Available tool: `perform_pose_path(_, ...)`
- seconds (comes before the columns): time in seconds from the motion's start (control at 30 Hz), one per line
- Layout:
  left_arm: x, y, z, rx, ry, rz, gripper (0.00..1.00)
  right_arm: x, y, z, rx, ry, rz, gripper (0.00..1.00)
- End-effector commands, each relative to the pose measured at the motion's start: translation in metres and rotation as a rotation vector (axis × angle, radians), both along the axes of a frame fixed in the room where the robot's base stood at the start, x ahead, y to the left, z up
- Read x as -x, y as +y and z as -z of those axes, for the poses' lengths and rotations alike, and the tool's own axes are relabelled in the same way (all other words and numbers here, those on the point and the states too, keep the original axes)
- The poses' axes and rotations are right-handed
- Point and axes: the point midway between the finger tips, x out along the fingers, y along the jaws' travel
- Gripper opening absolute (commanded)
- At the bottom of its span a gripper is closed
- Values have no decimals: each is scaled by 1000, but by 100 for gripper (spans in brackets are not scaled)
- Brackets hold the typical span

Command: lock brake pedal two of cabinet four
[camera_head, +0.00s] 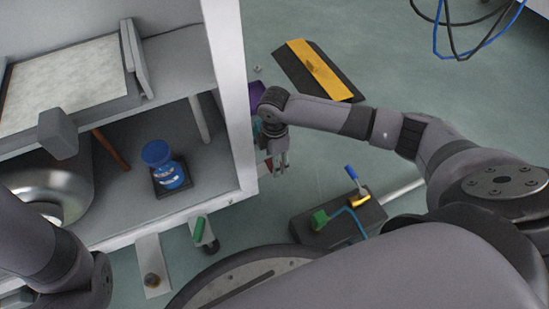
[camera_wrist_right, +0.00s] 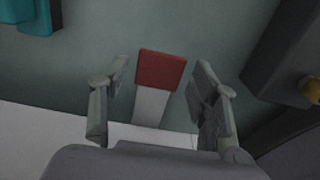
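A brake pedal with a red pad (camera_wrist_right: 161,69) and a pale metal arm (camera_wrist_right: 151,106) shows in the right wrist view, just beyond and between my right gripper's fingers (camera_wrist_right: 160,105). The fingers stand apart on either side of it, and I cannot tell whether they touch it. In the head view my right gripper (camera_head: 279,162) points down beside the cabinet's (camera_head: 232,100) right corner, with only a bit of red visible near it. A green pedal (camera_head: 198,230) sits at the cabinet's lower front edge. My left arm is at lower left; its fingers are not visible.
A dark box with a blue-handled lever (camera_head: 351,172) and a green part (camera_head: 319,218) stands on the floor right of my right gripper. A blue bottle (camera_head: 164,168) stands inside the cabinet. A black and yellow ramp (camera_head: 318,69) lies behind on the floor.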

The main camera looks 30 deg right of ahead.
Motion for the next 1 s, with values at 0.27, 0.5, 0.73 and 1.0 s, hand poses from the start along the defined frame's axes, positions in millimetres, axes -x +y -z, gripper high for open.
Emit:
perform_pose_path(0.27,0,0,0,0,0,0,26,0,0,0,0,0,0,35)
perform_pose_path(0.5,0,0,0,0,1,0,26,0,0,0,0,1,0,19)
perform_pose_path(0.73,0,0,0,0,1,0,26,0,0,0,0,1,0,4)
perform_pose_path(1.0,-1,0,-2,-1,3,-1,26,0,0,0,-3,2,0,0)
